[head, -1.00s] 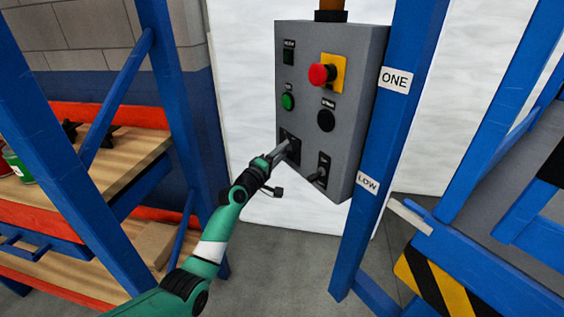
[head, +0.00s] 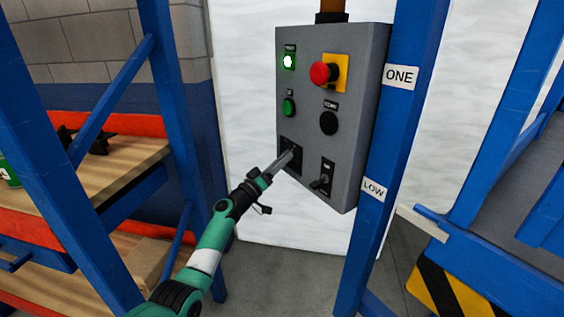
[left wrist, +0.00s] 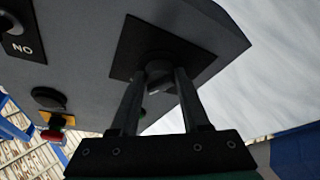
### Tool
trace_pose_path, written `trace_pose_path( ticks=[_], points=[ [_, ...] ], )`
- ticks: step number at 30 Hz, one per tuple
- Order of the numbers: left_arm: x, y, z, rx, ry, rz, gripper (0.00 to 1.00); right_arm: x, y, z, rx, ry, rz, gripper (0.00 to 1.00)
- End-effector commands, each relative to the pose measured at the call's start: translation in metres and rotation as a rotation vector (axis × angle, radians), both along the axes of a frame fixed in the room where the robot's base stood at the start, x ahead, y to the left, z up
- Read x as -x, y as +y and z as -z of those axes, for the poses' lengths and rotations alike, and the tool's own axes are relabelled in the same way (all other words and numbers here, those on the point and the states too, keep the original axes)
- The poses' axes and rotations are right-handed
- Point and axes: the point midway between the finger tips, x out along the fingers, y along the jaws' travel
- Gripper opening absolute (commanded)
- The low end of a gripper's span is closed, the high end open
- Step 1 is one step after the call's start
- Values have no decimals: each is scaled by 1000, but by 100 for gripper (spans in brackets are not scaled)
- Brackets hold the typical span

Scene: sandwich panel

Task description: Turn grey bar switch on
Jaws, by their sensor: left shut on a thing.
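The grey control panel (head: 345,120) hangs on the blue post. At its lower left is a switch on a black plate (head: 297,150); the plate also shows in the left wrist view (left wrist: 128,55). My left gripper (head: 284,160) reaches it from the lower left. In the left wrist view the two fingers (left wrist: 158,78) are shut on the dark switch knob (left wrist: 160,58), which they partly hide. The indicator lamp (head: 288,62) at the top left glows bright green-white.
A red emergency button (head: 322,72) on a yellow plate, a green button (head: 288,107) and a black button (head: 328,123) are on the panel. The blue post (head: 385,140) stands close on the right. Wooden shelves (head: 95,170) are on the left.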

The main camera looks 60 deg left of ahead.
Motion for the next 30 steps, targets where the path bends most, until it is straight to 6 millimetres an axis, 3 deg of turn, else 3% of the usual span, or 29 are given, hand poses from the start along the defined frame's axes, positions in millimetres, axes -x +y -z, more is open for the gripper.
trace_pose_path(
  ticks=[18,19,21,23,30],
  points=[
    [0,0,2,-49,9,-2,0,0,0,0,0,0,0,100],
    [0,0,2,-49,9,-2,51,0,0,0,0,0,0,100],
    [0,0,2,-49,9,-2,64,0,0,0,0,0,0,100],
    [0,0,2,-49,8,-2,75,0,0,0,0,0,0,100],
    [0,0,1,-48,7,-2,75,0,0,0,0,0,0,100]
  ],
)
